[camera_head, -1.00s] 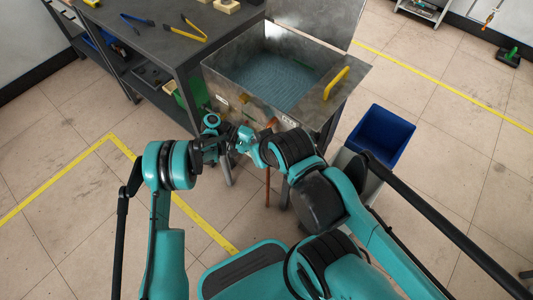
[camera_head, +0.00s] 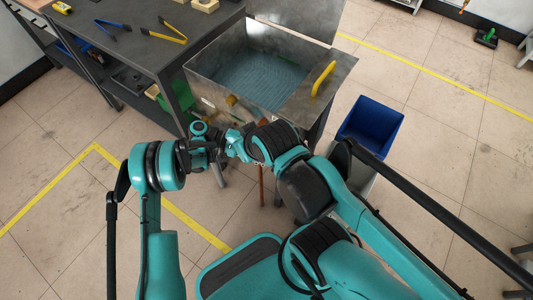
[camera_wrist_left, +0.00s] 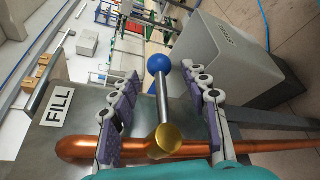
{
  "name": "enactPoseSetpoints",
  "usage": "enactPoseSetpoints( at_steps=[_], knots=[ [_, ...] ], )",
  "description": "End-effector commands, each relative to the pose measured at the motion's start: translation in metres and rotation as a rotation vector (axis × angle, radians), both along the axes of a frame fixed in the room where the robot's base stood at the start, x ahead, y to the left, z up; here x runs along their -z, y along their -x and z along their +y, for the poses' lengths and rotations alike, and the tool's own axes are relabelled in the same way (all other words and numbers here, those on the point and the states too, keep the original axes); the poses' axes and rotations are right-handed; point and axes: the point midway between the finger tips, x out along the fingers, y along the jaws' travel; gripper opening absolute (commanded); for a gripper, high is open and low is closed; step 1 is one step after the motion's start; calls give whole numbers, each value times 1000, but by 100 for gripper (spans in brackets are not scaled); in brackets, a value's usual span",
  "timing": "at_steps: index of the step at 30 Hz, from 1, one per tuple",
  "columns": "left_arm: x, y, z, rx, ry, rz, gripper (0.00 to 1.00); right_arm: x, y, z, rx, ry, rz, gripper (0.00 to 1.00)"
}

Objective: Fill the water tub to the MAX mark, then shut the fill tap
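The metal water tub (camera_head: 205,88) stands beside the dark workbench, with bluish rippled water inside; I cannot make out a MAX mark. In the left wrist view the fill tap (camera_wrist_left: 162,95) has a metal lever, a blue ball knob and a brass end by a copper pipe (camera_wrist_left: 190,148). A FILL label (camera_wrist_left: 59,104) is on the metal beside it. My left gripper (camera_wrist_left: 163,95) is open, its purple-padded fingers on either side of the lever with gaps. In the head view both arms meet before the tub; the right fingers cannot be made out.
A blue bin (camera_head: 370,126) stands right of the tub. The workbench (camera_head: 130,62) at left holds pliers-like tools. Yellow lines cross the tiled floor. A grey box (camera_wrist_left: 230,60) stands near the tap.

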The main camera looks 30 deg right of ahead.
Motion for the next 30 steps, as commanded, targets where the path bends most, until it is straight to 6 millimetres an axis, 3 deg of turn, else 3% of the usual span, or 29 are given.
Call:
enactPoseSetpoints(
  at_steps=[7, 19, 30],
  knots=[
    [-1, -5, 4, -1, 0, -1, 46, 0, 0, 0, 0, 0, 0, 0],
    [-13, -49, 44, -2, 0, 0, 46, 0, 0, 0, 0, 0, 0, 0],
    [-15, -54, 50, 0, 0, 0, 46, 0, 0, 0, 0, 0, 0, 0]
  ],
)
